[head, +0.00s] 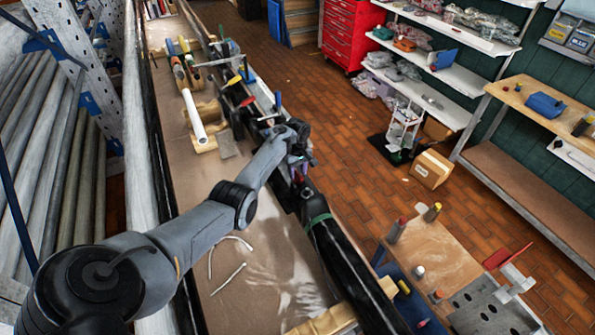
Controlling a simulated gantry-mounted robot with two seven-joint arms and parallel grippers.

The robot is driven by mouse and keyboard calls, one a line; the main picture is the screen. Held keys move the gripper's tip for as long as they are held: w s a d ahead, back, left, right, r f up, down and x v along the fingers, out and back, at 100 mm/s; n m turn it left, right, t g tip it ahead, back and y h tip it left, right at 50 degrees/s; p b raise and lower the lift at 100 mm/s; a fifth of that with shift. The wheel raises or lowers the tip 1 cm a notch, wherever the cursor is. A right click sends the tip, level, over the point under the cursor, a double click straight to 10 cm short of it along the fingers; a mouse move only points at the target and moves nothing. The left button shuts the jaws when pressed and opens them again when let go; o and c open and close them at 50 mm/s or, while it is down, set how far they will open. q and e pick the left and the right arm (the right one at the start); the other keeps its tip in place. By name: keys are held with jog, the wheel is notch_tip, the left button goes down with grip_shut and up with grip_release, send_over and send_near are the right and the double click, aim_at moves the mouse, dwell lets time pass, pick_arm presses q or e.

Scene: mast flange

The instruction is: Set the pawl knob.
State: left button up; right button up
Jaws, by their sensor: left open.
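The long black mast (345,250) lies along the right edge of the bench, with a green band around it near the middle. My left arm reaches in from the lower left, and its gripper (300,170) is open over the mast fittings just above that band. The wrist hides part of the fittings. Farther up, red, yellow and blue handles (245,85) stand along the mast. My right gripper is not in view.
The brown bench (190,175) carries a white tube (194,117) on wooden blocks and loose white cords (230,275). A pipe rack stands at the left. A small wooden table (435,255) with bottles is at the lower right. A cardboard box (431,168) sits on the brick floor.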

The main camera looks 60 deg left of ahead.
pick_arm(q)
grip_shut()
